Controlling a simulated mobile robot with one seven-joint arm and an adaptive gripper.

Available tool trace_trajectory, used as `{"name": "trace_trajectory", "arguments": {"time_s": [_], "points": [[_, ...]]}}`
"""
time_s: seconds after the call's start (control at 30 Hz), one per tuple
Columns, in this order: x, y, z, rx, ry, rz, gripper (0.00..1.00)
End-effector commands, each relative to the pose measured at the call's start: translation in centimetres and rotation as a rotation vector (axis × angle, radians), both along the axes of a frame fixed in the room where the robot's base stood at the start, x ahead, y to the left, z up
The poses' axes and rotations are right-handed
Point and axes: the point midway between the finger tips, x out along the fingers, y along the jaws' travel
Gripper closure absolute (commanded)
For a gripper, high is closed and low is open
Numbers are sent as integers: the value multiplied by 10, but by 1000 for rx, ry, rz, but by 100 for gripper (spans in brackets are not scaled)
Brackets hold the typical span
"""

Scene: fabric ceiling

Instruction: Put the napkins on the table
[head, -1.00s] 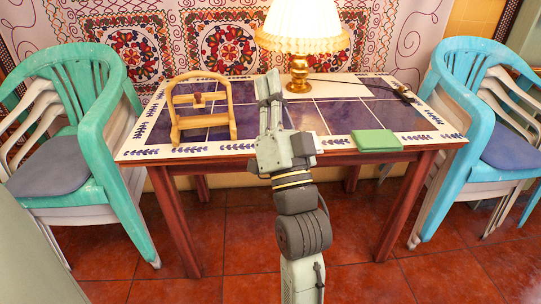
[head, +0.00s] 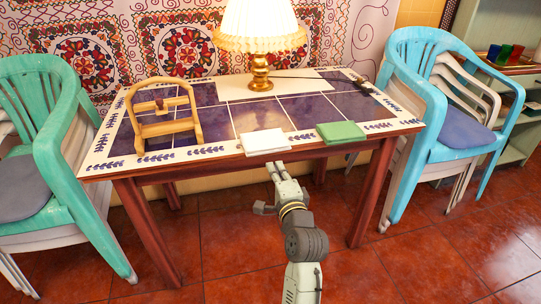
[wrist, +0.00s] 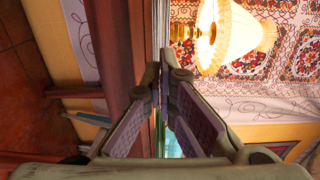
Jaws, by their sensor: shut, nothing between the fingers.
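A white folded napkin (head: 264,141) lies flat at the front edge of the tiled table (head: 215,122). A green folded napkin (head: 341,132) lies to its right on the same edge, apart from it. An upright wooden holder (head: 196,124) stands on the table's left part and looks empty of napkins. My gripper (head: 274,167) appears in front of the table edge, just below the white napkin in the head view. Its fingers are shut and empty. In the wrist view the fingertips (wrist: 161,72) meet beside the table edge; no napkin shows clearly there.
A lit lamp with a brass base (head: 260,72) stands at the table's back. A thin dark object (head: 362,87) lies at the back right. Stacked turquoise chairs (head: 62,150) flank the table on the left and right (head: 420,110). The red tiled floor in front is clear.

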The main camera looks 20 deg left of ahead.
Motion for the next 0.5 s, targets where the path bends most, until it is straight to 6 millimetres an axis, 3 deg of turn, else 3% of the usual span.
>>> {"name": "trace_trajectory", "arguments": {"time_s": [0.23,0.5], "points": [[34,23,2,0,0,1,100],[44,30,1,-1,-3,0,100]]}}
